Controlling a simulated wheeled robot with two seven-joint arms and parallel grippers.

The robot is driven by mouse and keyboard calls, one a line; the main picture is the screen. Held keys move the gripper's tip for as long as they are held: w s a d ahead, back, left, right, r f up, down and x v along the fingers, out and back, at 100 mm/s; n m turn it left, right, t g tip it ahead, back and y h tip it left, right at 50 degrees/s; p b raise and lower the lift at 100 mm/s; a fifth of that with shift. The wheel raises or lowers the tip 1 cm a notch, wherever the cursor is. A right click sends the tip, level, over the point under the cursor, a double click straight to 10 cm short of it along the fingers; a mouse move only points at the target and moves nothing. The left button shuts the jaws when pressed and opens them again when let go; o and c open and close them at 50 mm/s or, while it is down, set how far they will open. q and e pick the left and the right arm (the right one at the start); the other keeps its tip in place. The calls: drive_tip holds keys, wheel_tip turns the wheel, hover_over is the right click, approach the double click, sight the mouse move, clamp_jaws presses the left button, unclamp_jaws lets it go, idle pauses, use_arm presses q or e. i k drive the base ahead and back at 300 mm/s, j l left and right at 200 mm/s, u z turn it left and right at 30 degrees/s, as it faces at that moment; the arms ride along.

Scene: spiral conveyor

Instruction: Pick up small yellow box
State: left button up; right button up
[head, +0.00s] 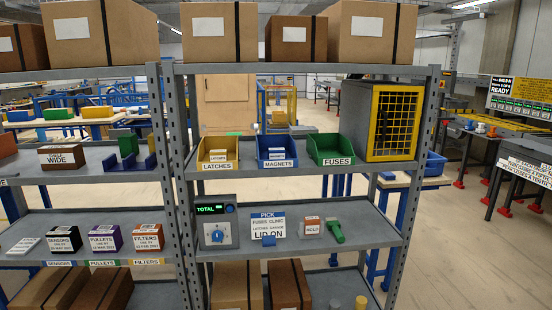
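A small open-topped yellow box (218,153), labelled LATCHES, stands on the upper middle shelf (258,181) of the grey rack. It sits near the left upright, with a few pale items inside. A blue bin (276,151) labelled MAGNETS stands to its right, a little apart. Another yellow block (97,112) shows far behind on a workbench. Neither of my grippers is in view.
A green bin (330,149) labelled FUSES and a grey cabinet with a yellow grille door (395,122) stand further right on that shelf. Cardboard boxes (218,32) line the top shelf. A grey upright (175,160) is just left of the yellow box.

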sight(215, 154)
drive_tip(key=z, duration=11.65)
drive_tip(key=i+l, duration=0.15)
drive_tip(key=i, duration=0.15)
drive_tip(key=i+l, duration=0.15)
drive_tip(key=i, duration=0.15)
